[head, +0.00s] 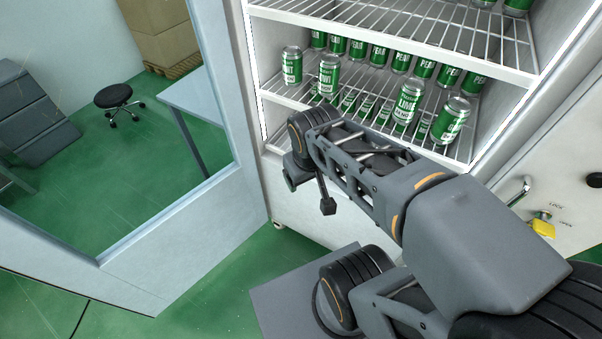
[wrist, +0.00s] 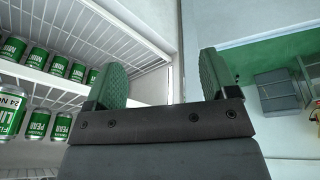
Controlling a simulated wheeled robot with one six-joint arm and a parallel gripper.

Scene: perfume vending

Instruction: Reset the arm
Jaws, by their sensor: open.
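My gripper (wrist: 161,82) is open in the wrist view, its two green-padded fingers wide apart with nothing between them. Behind the fingers are the edge of the cabinet and its doorway. In the head view my arm reaches up and left, its far end in front of the open cabinet (head: 325,226) and beside the lower shelf. The fingers are hard to make out there. Green and white cans stand on the shelf, with one can (head: 292,65) at the left and another (head: 450,119) at the right. Cans (wrist: 38,123) also show left of the gripper in the wrist view.
The glass-panelled door (head: 203,213) stands open on the left, close to my arm's end. A wire shelf (head: 400,30) is above the cans. A lock with a yellow part (head: 543,226) is at right. A black stool (head: 113,96) and boxes (head: 163,42) are farther back.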

